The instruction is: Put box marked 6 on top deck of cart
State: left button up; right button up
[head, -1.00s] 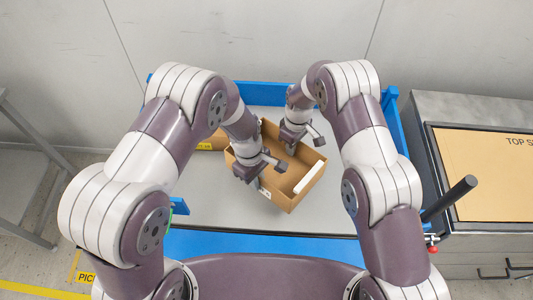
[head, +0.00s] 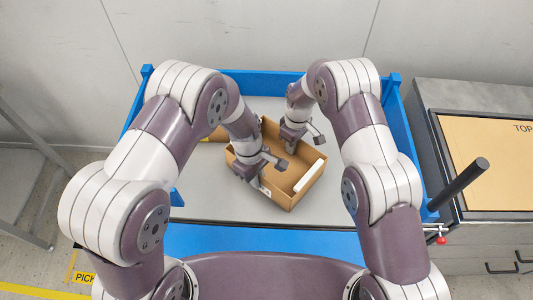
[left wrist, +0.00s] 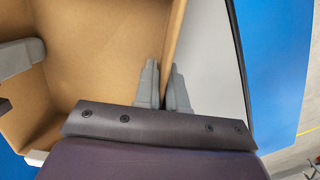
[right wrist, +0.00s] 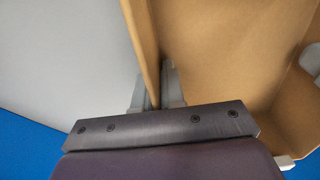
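An open brown cardboard box (head: 283,170) is over the grey deck (head: 215,205) of the blue-framed cart; I cannot tell whether it touches the deck. A small white label on its front is too small to read. My left gripper (head: 258,184) is shut on its near-left wall, which shows between the fingers in the left wrist view (left wrist: 163,88). My right gripper (head: 290,148) is shut on its far wall, which shows between the fingers in the right wrist view (right wrist: 155,88). The box looks empty apart from a white strip (head: 310,175) at its right side.
Something brown with a yellow label (head: 207,139) lies on the deck behind my left arm, mostly hidden. The cart's blue rails (head: 403,135) stand around the deck. A dark handle (head: 460,188) sticks up at the right, beside a grey workbench (head: 465,105) with a tan top. Bare deck lies left of the box.

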pick_arm(q)
jog(key=o, duration=0.4)
jog(key=shift+s+a+p, duration=0.15)
jog(key=shift+p, duration=0.15)
pick_arm(e)
jog(key=o, duration=0.4)
jog(key=shift+w+r, duration=0.1)
pick_arm(q)
jog(key=shift+o, duration=0.2)
pick_arm(e)
jog(key=shift+r, duration=0.15)
pick_arm(q)
notch_tip(320, 180, up, 12)
jog(key=w+a, duration=0.1)
pick_arm(e)
notch_tip(320, 180, up, 12)
jog(key=shift+d+f, duration=0.15)
pick_arm(q)
jog(key=shift+w+a, duration=0.1)
